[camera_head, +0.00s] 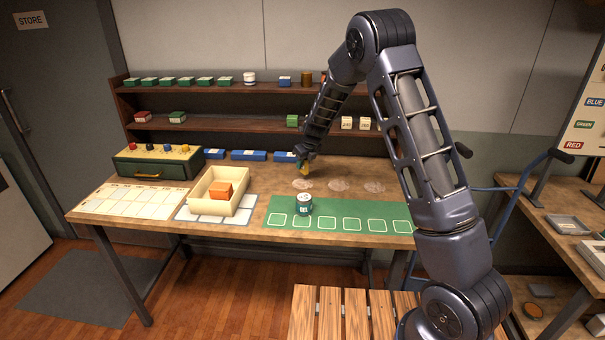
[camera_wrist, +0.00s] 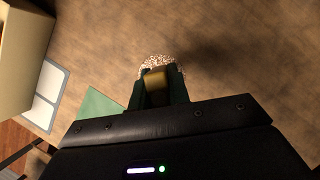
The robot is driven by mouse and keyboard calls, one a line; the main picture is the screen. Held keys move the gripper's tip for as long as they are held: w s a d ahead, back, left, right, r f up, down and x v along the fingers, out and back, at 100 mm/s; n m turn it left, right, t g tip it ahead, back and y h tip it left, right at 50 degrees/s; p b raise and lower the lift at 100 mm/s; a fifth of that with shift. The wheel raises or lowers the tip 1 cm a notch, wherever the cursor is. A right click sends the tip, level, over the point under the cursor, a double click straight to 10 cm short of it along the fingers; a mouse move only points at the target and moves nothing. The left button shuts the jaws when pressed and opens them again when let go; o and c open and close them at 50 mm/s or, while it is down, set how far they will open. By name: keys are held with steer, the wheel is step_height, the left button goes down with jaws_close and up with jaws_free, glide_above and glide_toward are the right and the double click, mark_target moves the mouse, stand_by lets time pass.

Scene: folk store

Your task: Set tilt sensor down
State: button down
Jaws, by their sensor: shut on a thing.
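My gripper (camera_head: 302,160) is over the back of the wooden table, pointing down. It is shut on a small yellow thing, likely the tilt sensor (camera_head: 304,171). In the wrist view this yellow block (camera_wrist: 155,86) sits between the dark green fingers of my gripper (camera_wrist: 157,90). A pale speckled round patch (camera_wrist: 160,63) shows just beyond and around it on the wood. In the head view, pale round patches (camera_head: 339,184) lie in a row on the table (camera_head: 400,172), the leftmost just below the gripper. I cannot tell whether the sensor touches the table.
A green mat (camera_head: 340,222) with white squares lies in front, with a labelled round can (camera_head: 303,203) on it. A cream box (camera_head: 213,194) holding an orange block (camera_head: 218,191) stands left. Blue bins (camera_head: 248,155) and shelves (camera_head: 220,122) are behind. The table right of the gripper is clear.

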mark_target(302, 172)
steer(key=shift+f, duration=2.35)
steer(key=shift+f, duration=0.1)
steer(key=c, duration=1.3)
jaws_free()
